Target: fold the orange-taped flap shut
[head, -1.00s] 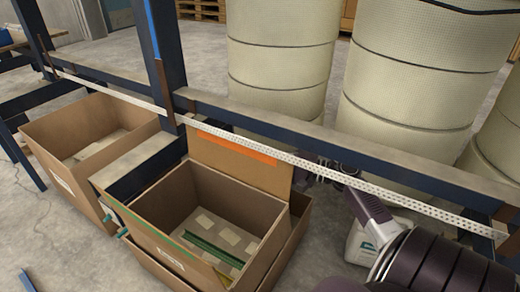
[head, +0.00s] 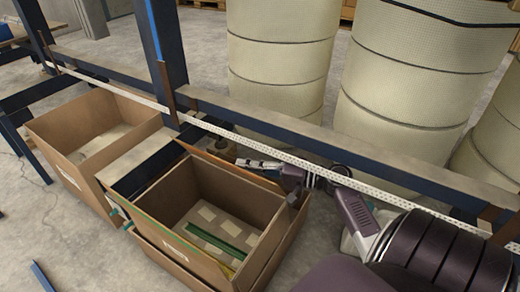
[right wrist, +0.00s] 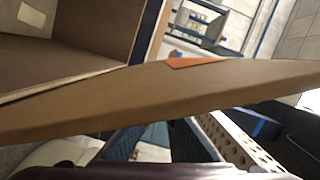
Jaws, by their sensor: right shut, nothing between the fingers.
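The brown flap (head: 232,163) of the front cardboard box (head: 160,235) shows as a thin, nearly edge-on strip along the box's far rim. It looks tilted toward the opening, and the box is still open. In the right wrist view the flap (right wrist: 120,97) crosses the picture, with orange tape (right wrist: 205,63) at its edge. My right gripper (head: 243,162) is shut and empty, just beyond the flap on its outer side. Whether it touches the flap I cannot tell. My left gripper is not in view.
Inside the box lie a green strip (head: 212,240) and pale patches. A second open box (head: 75,165) stands to the left. A blue rail (head: 290,128) with a perforated white strip runs behind. Large cream rolls (head: 285,65) stand beyond it.

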